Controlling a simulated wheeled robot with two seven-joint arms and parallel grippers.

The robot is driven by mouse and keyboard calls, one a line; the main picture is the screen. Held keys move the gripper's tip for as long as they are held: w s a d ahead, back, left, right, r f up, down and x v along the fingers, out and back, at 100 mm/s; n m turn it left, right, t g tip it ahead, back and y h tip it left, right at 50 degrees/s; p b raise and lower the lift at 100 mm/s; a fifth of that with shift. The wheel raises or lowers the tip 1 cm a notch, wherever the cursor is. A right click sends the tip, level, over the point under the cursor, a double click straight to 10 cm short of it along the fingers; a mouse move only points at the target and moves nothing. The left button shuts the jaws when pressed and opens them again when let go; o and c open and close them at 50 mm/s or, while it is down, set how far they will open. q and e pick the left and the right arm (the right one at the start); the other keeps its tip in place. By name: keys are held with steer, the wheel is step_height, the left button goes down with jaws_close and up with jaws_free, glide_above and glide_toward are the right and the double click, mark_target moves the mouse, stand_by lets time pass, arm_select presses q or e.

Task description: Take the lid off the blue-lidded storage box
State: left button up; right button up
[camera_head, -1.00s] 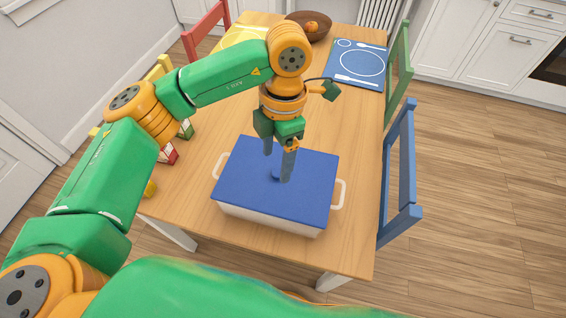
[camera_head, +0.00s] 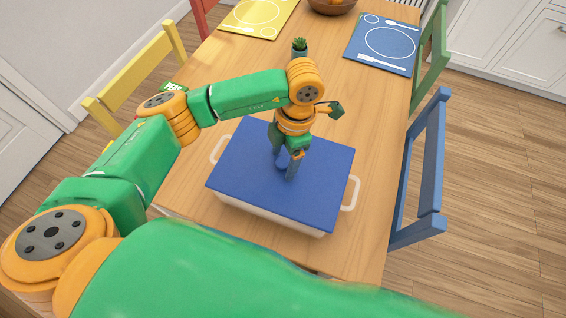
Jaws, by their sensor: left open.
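The storage box (camera_head: 268,214) has white walls, a white handle at each side and a flat blue lid (camera_head: 318,190). It stands on the wooden table (camera_head: 366,150), and the lid lies on it. A small round blue knob (camera_head: 281,162) rises from the middle of the lid. My left gripper (camera_head: 284,167) points down over the lid's middle. Its fingers are open, one on each side of the knob. I cannot tell whether they touch it. My right gripper is not in view.
A small potted plant (camera_head: 299,47) stands behind my left arm. A yellow placemat (camera_head: 258,17), a blue placemat (camera_head: 385,42) and a brown bowl (camera_head: 332,6) lie farther back. A yellow chair (camera_head: 138,70), a blue chair (camera_head: 424,175) and a green chair (camera_head: 430,60) flank the table.

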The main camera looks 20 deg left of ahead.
arm_select(q)
jaws_close()
